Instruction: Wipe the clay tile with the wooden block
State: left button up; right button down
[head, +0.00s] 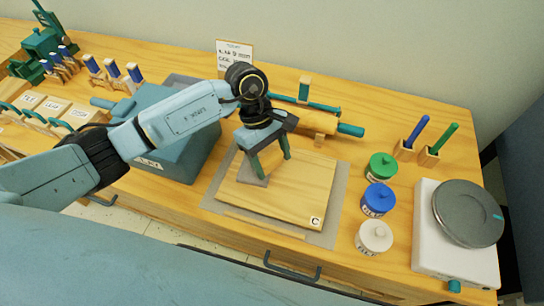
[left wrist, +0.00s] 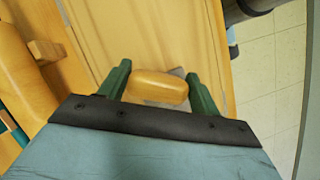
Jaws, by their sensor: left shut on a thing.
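My left gripper (head: 271,163) is over the wooden board (head: 302,196), its fingers pointing down. In the left wrist view its green fingers (left wrist: 160,88) are shut on a rounded wooden block (left wrist: 156,86). The block is hard to pick out from the board in the head view. A small grey slab, which looks like the clay tile (head: 253,175), lies on the board just by the fingertips. Part of the grey slab also shows behind the block in the left wrist view (left wrist: 178,72). I cannot tell whether block and slab touch. My right gripper is not in view.
The board lies on a grey mat (head: 326,235). Green (head: 381,167), blue (head: 378,200) and white (head: 374,237) jars stand to its right, before a turntable (head: 467,213). A rolling pin (head: 320,122) lies behind, and a blue-grey box (head: 180,150) stands left.

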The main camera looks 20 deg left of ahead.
pick_arm(q)
jog(key=shift+f+b, duration=0.5)
jog(key=shift+f, duration=0.05)
